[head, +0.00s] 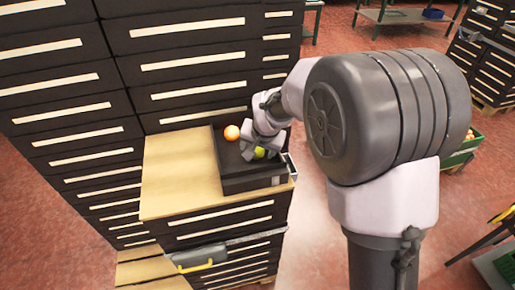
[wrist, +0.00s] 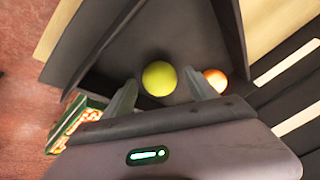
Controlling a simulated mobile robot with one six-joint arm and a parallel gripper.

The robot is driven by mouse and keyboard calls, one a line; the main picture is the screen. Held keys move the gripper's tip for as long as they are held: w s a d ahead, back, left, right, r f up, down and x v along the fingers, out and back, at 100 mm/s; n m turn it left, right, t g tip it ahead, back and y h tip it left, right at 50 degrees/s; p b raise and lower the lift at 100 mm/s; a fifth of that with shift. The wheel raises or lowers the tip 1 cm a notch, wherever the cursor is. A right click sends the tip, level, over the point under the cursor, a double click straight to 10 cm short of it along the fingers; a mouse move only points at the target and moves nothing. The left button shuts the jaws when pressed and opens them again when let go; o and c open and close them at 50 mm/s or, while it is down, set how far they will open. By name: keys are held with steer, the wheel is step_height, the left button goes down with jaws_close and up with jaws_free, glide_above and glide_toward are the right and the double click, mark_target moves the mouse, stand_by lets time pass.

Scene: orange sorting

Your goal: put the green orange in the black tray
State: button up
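The green orange (wrist: 159,78) lies in the black tray (wrist: 205,40) and shows between my gripper's two fingers in the wrist view. It is partly visible in the head view (head: 259,152), below my wrist. An orange-coloured orange (head: 231,132) is also in the tray, to the left in the head view; in the wrist view it (wrist: 216,80) is just right of the right finger. My gripper (wrist: 160,90) is open, its fingers apart on either side of the green orange, with gaps showing. In the head view my arm hides part of the tray.
The tray stands on a wooden top (head: 180,175) of a dark drawer cabinet (head: 225,225). Tall drawer cabinets (head: 195,60) rise behind it. A green crate of oranges (wrist: 78,122) shows at lower left in the wrist view. Bare wood lies left of the tray.

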steer(key=shift+r+p, duration=0.3)
steer(key=s+d+r+p, duration=0.2)
steer(key=s+d+r, duration=0.2)
steer(key=s+r, duration=0.45)
steer(key=s+d+r+p, duration=0.1)
steer(key=s+d+r, duration=0.3)
steer(key=s+r, duration=0.4)
steer(key=s+d+m+b, duration=0.1)
steer(key=s+d, duration=0.2)
steer(key=s, duration=1.1)
steer(key=shift+s+d+m+t, duration=0.2)
steer(key=shift+m+t, duration=0.1)
steer(key=shift+t, duration=0.1)
